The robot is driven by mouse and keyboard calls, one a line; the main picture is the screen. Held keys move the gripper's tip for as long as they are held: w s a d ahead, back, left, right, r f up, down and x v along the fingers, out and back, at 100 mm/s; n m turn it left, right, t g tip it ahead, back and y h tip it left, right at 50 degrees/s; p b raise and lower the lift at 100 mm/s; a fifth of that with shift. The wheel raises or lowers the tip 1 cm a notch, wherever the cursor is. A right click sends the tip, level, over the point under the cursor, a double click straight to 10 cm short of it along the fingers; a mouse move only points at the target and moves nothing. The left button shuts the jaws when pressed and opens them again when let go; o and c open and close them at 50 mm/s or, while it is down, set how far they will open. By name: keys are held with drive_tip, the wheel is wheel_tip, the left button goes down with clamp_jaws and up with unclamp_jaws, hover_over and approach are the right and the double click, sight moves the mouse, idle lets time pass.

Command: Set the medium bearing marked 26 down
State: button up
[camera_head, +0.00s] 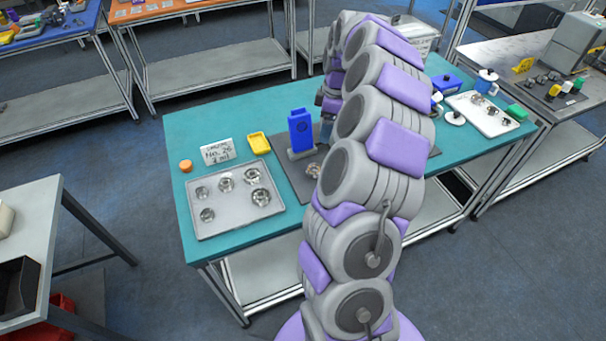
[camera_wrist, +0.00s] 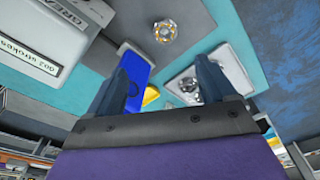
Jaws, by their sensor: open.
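A metal ring bearing (camera_head: 313,170) lies on the dark grey mat (camera_head: 296,182) on the teal table, partly beside my arm in the head view. In the wrist view the bearing (camera_wrist: 165,31) lies flat on the mat, apart from my fingertips and roughly centred between them. No number can be read on it. My gripper (camera_wrist: 165,68) is open with nothing between its fingers. In the head view my arm hides the gripper. A silver tray (camera_head: 233,227) on the left holds several other bearings; part of it shows in the wrist view (camera_wrist: 230,45).
A white tray (camera_head: 468,105) with parts lies at right. My arm crosses the table's middle.

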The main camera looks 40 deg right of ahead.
drive_tip(key=b, duration=0.3)
hover_over(314, 170)
drive_tip(key=d, duration=0.2)
drive_tip(key=f, duration=1.2)
drive_tip(key=shift+s+a+f, duration=0.1)
drive_tip(key=shift+s+a, duration=0.1)
drive_tip(key=f, duration=0.2)
drive_tip(key=a+f+b, duration=0.1)
drive_tip(key=f, duration=0.1)
drive_tip(key=shift+w+a+f, duration=0.1)
drive_tip(key=shift+a+f, duration=0.05)
drive_tip(key=shift+f, duration=0.4)
drive_tip(key=shift+c, duration=0.4)
drive_tip(key=c, duration=1.3)
drive_tip(key=shift+r, duration=0.1)
